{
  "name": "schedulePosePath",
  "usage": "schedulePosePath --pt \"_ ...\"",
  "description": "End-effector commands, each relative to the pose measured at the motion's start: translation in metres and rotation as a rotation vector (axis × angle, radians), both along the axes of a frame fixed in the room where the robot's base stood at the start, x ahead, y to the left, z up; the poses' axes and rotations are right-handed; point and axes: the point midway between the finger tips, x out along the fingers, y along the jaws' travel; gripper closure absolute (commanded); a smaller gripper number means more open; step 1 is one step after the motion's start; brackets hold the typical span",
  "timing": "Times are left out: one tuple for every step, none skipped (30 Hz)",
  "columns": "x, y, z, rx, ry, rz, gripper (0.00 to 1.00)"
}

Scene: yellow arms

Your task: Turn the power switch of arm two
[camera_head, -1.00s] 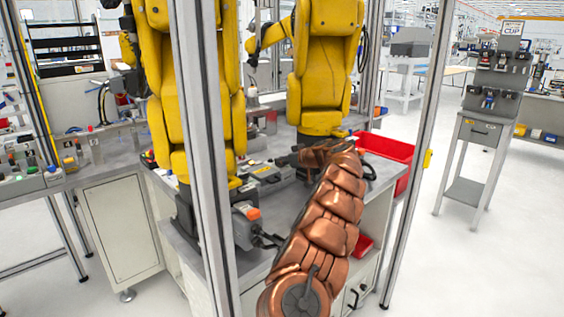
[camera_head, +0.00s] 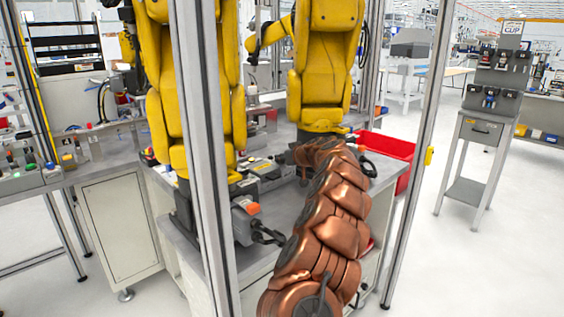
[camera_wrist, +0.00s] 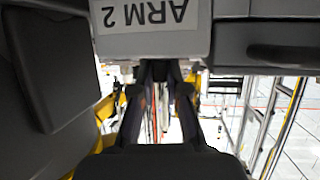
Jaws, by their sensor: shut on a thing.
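In the wrist view, a grey box with a white label (camera_wrist: 148,14) reading "ARM 2", upside down in the picture, fills the top. My gripper (camera_wrist: 160,72) reaches up to the box's edge just below the label, with its fingers close together. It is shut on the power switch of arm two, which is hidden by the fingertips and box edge. In the head view, my copper-coloured arm reaches over the grey bench to the foot of the right yellow arm (camera_head: 325,70). My gripper's fingertips are hidden there.
A grey unit with an orange-red knob (camera_head: 247,213) stands on the bench by the left yellow arm (camera_head: 165,90). A red bin (camera_head: 388,147) is behind my wrist. Metal frame posts (camera_head: 205,150) and (camera_head: 430,110) stand either side of my arm.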

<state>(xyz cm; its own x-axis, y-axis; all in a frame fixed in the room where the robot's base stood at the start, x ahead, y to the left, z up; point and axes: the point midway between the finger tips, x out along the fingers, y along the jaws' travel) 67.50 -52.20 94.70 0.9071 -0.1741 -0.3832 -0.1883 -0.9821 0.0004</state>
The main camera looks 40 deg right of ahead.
Motion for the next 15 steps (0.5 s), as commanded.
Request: schedulePosePath --pt "0.0008 0.0019 0.0 0.0 -0.003 -0.019 1.0" --pt "0.0008 0.0024 -0.0002 0.001 -0.001 -0.031 1.0" --pt "0.0008 0.0022 0.0009 0.0 -0.002 -0.05 1.0" --pt "0.0006 0.0016 0.0017 -0.001 -0.003 -0.066 1.0" --pt "0.0007 0.0022 0.0022 0.0 -0.003 -0.078 1.0" --pt "0.0009 0.0031 0.0023 0.001 -0.002 -0.096 1.0" --pt "0.0008 0.0028 0.0026 0.0 -0.002 -0.112 1.0" --pt "0.0009 0.0029 0.0031 0.0 -0.002 -0.126 1.0" --pt "0.0008 0.0027 0.0037 0.0 -0.002 -0.145 1.0" --pt "0.0007 0.0022 0.0039 -0.001 -0.002 -0.161 1.0" --pt "0.001 0.003 0.0035 0.002 -0.001 -0.175 1.0" --pt "0.0013 0.0037 0.0029 0.002 0.002 -0.192 1.0" --pt "0.0012 0.0031 0.0034 0.001 0.001 -0.207 1.0" --pt "0.0012 0.0032 0.0041 0.001 0.001 -0.221 1.0" --pt "0.0014 0.0034 0.0047 0.001 0.001 -0.238 1.0"
